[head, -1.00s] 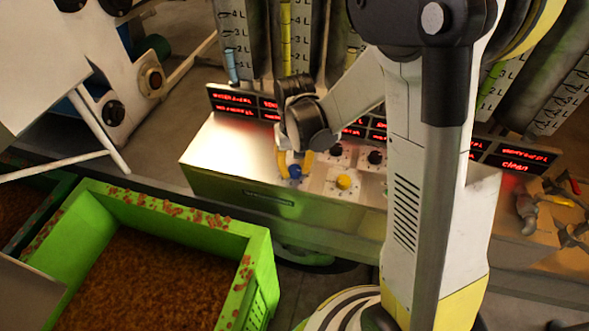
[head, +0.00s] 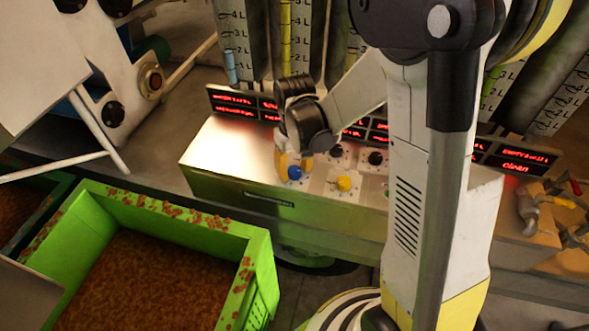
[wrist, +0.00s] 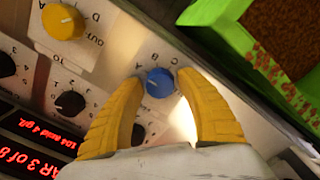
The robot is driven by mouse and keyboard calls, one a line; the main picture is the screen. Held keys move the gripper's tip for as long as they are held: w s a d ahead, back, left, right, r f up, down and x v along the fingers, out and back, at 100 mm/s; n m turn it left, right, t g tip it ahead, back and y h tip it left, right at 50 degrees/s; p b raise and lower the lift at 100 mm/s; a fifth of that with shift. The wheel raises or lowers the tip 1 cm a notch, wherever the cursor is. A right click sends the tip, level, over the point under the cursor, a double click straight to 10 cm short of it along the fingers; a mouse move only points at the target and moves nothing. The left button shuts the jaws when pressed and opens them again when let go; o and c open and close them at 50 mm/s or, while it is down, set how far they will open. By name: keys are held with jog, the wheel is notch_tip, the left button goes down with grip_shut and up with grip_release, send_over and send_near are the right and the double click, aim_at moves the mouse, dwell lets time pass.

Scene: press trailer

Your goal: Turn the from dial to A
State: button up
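A blue dial (wrist: 158,83) sits on a pale control panel, with letters including C and B beside it in the wrist view. Its name label is not visible, and its exact pointer direction is hard to read. My gripper (wrist: 159,77) has its two yellow fingers on either side of the blue dial, close to it. I see no clear grip on it. In the head view, my gripper (head: 294,161) is over the blue dial (head: 295,172) from behind. A yellow dial (wrist: 63,21) with a "D" and an "OUT" label is beside it; it also shows in the head view (head: 344,184).
Several black knobs (wrist: 70,103) are near the dials. Red-lit displays (head: 233,102) line the panel's back, below graduated tubes (head: 234,40). A green crate (head: 258,243) of brown material stands in front. Tools (head: 545,203) lie at right.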

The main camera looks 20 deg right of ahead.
aim_at(295, 170)
jog(key=shift+o, duration=0.5)
notch_tip(295, 170, up, 12)
dwell(0.6)
jog(key=s+r+m+t, duration=0.1)
jog(key=s+r+t, duration=0.2)
jog(key=s, duration=0.3)
jog(key=s+r+m+t, duration=0.1)
jog(key=s+r+t, duration=0.2)
jog(key=s, duration=0.3)
jog(key=shift+s+t, duration=0.3)
jog(key=shift+t, duration=0.3)
jog(key=shift+r, duration=0.1)
dwell(1.1)
